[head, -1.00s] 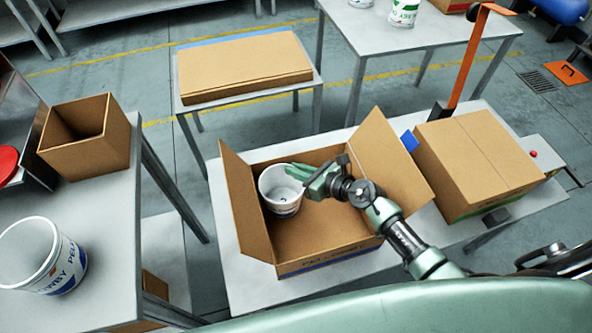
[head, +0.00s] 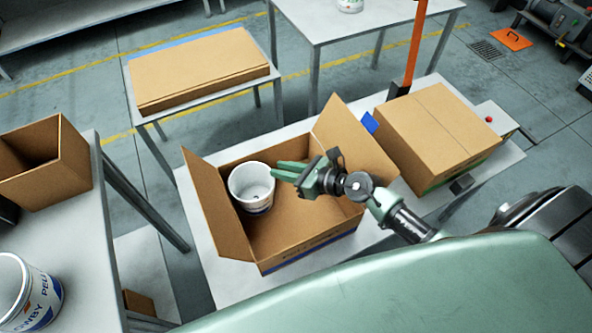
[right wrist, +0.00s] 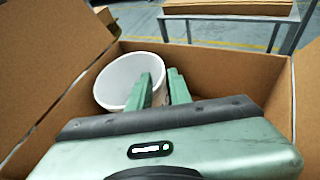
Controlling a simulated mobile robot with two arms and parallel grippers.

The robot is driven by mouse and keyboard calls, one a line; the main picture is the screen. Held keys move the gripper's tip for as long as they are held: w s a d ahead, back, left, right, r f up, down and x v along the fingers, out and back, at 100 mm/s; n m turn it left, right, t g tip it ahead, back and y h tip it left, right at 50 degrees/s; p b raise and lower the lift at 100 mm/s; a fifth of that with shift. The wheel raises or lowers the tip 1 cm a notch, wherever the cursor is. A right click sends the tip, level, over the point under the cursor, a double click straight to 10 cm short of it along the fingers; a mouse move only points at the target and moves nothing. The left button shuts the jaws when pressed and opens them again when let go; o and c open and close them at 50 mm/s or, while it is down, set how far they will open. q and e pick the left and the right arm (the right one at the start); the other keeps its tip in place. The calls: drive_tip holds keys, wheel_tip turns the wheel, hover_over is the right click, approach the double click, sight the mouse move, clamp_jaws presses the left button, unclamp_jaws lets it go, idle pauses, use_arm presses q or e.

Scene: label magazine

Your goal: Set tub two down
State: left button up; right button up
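A white tub (head: 251,188) stands upright in the left part of an open carton (head: 306,247), apparently on its floor. My right gripper (head: 273,172) reaches into the carton from the right. Its green fingers are parted and point at the tub's right rim. In the right wrist view, the fingers (right wrist: 159,88) have a gap between them, and the left one overlaps the tub (right wrist: 117,78). I cannot tell whether a finger touches the rim. Another white tub (head: 40,294) with blue lettering stands on the left table. My left gripper is not in view.
The carton's raised flaps (head: 215,200) stand around the tub. A closed carton (head: 432,130) sits to the right on the same table (head: 203,238). An open empty box (head: 50,170) is on the left table. A flat carton (head: 200,70) lies on the back table.

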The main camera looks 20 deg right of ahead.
drive_tip(key=v, duration=0.5)
drive_tip(key=shift+s+r, duration=0.1)
drive_tip(key=shift+s, duration=0.1)
idle(0.4)
